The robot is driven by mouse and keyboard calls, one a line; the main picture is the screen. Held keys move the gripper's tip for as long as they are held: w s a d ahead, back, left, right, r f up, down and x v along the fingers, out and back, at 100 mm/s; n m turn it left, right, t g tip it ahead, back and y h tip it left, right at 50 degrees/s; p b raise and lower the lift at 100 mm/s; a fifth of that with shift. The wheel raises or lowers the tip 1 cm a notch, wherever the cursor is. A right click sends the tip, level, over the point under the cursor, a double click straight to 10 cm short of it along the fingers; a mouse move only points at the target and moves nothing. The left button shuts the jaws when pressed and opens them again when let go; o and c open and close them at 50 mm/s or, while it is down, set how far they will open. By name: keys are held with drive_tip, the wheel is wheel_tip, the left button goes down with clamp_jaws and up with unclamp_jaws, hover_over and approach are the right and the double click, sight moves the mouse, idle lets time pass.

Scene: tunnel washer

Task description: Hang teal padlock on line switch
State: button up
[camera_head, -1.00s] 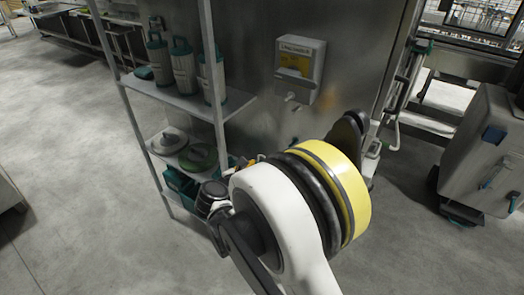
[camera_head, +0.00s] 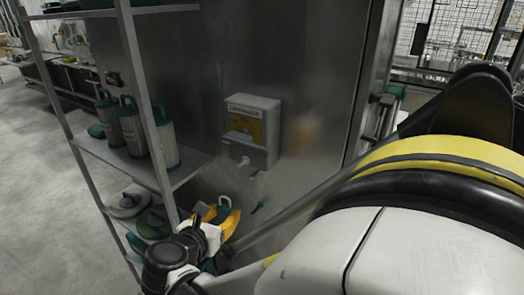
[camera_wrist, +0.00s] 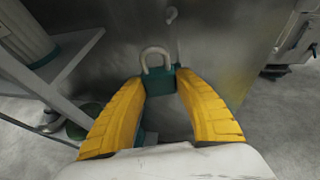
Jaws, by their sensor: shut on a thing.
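The line switch (camera_head: 250,128) is a grey box with a yellow label on a metal panel in the head view. A pale knob or hook (camera_head: 243,162) shows at its lower part. My gripper (camera_head: 222,210), with yellow fingers, is below and slightly left of the box. In the wrist view my gripper (camera_wrist: 160,92) is shut on the teal padlock (camera_wrist: 160,82). The padlock's pale shackle (camera_wrist: 155,54) points up, apart from a pale hook-shaped piece (camera_wrist: 171,14) above it and slightly right. The padlock's lower part is partly hidden between the fingers.
A metal shelf rack (camera_head: 150,171) with grey-and-teal canisters (camera_head: 130,127) stands close left of my gripper. Round lidded items (camera_head: 128,203) sit on its lower shelf. The panel beside the box is bare.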

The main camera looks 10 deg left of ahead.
drive_tip(key=shift+w+d, duration=0.35)
drive_tip(key=shift+w, duration=0.45)
drive_tip(key=shift+w+d, duration=0.3)
drive_tip(key=shift+w, duration=0.5)
drive_tip(key=shift+w+d, duration=0.35)
drive_tip(key=shift+w, duration=0.45)
wheel_tip(320, 180, up, 6)
drive_tip(key=w+p, duration=0.2)
drive_tip(key=p, duration=0.4)
drive_tip(key=shift+w+d, duration=0.2)
drive_tip(key=shift+d, duration=0.25)
drive_tip(key=shift+r, duration=0.1)
drive_tip(key=o, duration=1.2)
drive_tip(key=shift+o, duration=0.2)
